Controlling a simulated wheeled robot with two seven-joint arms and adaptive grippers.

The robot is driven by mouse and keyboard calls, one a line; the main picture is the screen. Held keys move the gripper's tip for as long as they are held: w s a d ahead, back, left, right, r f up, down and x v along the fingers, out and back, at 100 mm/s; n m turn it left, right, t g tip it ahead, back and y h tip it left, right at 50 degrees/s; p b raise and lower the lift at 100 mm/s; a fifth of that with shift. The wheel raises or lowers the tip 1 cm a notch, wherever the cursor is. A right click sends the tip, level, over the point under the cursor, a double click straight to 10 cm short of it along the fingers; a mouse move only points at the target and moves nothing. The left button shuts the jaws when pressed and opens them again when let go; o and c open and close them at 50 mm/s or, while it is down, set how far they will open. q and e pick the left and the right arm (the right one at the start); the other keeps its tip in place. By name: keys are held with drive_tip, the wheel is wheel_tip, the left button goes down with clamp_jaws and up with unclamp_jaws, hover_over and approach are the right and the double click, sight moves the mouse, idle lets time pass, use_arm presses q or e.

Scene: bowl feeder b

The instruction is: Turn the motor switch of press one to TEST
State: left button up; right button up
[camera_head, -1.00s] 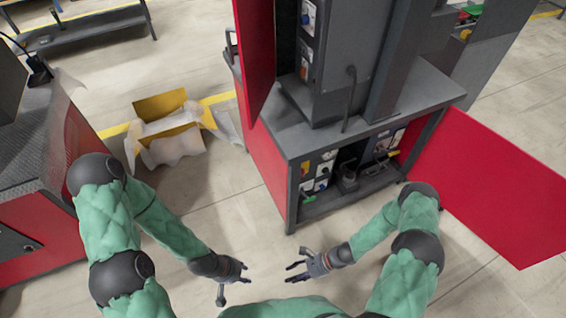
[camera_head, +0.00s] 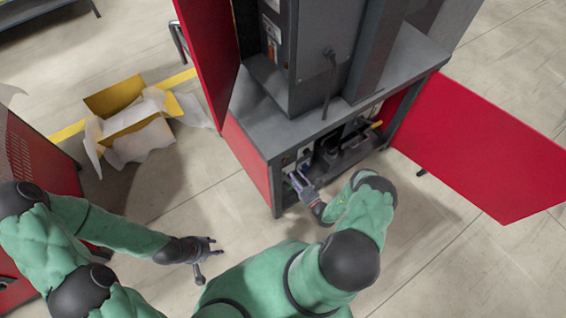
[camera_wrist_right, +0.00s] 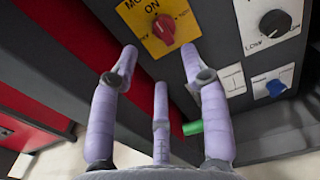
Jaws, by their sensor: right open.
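The motor switch is a red knob (camera_wrist_right: 163,28) on a yellow plate (camera_wrist_right: 141,22) in the right wrist view. The plate reads ON above the knob; its other lettering is partly cut off or too small to read. My right gripper (camera_wrist_right: 158,65) is open, its purple fingers pointing at the panel. The knob shows between and beyond the fingertips, and no finger is seen gripping it. In the head view my right gripper (camera_head: 300,183) is at the open lower cabinet of the press (camera_head: 262,130). My left gripper (camera_head: 205,250) hangs empty over the floor, its fingers apart.
Beside the yellow plate are a black knob (camera_wrist_right: 274,23) and a blue switch (camera_wrist_right: 276,88). A green part (camera_wrist_right: 193,128) shows behind the fingers. The red cabinet door (camera_head: 480,145) stands open at the right. An opened carton (camera_head: 130,125) lies on the floor at left.

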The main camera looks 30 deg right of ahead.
sight(284, 162)
drive_tip(key=w, duration=0.2)
drive_tip(key=w+b, duration=0.1)
drive_tip(key=w, duration=0.5)
drive_tip(key=shift+w+a+b, duration=0.15)
drive_tip(key=shift+a+b, duration=0.15)
drive_tip(key=shift+b, duration=0.05)
drive_tip(key=shift+c, duration=0.2)
clamp_jaws()
